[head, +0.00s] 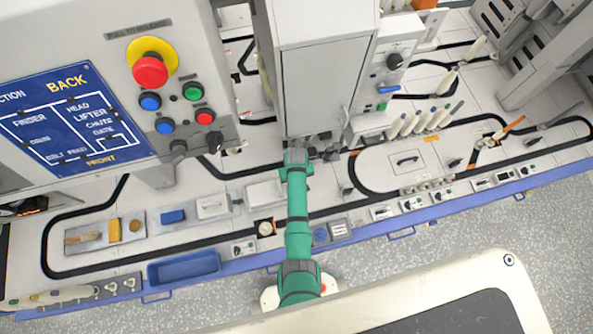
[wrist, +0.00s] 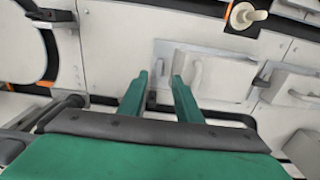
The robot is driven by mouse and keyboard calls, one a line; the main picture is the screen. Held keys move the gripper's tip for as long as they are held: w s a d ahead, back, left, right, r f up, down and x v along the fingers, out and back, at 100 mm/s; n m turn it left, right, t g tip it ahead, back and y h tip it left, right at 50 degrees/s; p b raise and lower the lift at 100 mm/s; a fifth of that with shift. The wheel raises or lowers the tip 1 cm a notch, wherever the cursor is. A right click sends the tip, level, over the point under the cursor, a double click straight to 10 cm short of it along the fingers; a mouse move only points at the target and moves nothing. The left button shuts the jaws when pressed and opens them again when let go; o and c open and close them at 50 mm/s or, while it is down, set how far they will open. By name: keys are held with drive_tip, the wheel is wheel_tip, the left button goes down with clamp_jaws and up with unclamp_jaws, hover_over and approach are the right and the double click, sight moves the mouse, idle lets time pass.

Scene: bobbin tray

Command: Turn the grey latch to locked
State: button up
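My gripper (wrist: 160,78) shows in the wrist view with its two green fingers apart and nothing held between them. A small dark grey fitting (wrist: 264,73) sits between that lid and a neighbouring lid. It may be the grey latch, but its shape and setting are too small to tell. In the head view the same fitting (head: 237,202) is small and unclear. My gripper's fingertips cannot be made out in the head view, at the far end of my green arm.
A tall grey cabinet (head: 318,75) stands close beyond my arm. A panel with a red stop button (head: 151,71) rises at the left. A blue tray (head: 184,267) lies along the front edge. A black track loop (head: 85,205) runs over the worktop.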

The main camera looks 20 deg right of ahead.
drive_tip(key=shift+w+f, duration=0.15)
drive_tip(key=shift+f, duration=2.5)
drive_tip(key=shift+w+f, duration=0.1)
drive_tip(key=shift+f, duration=2.5)
clamp_jaws()
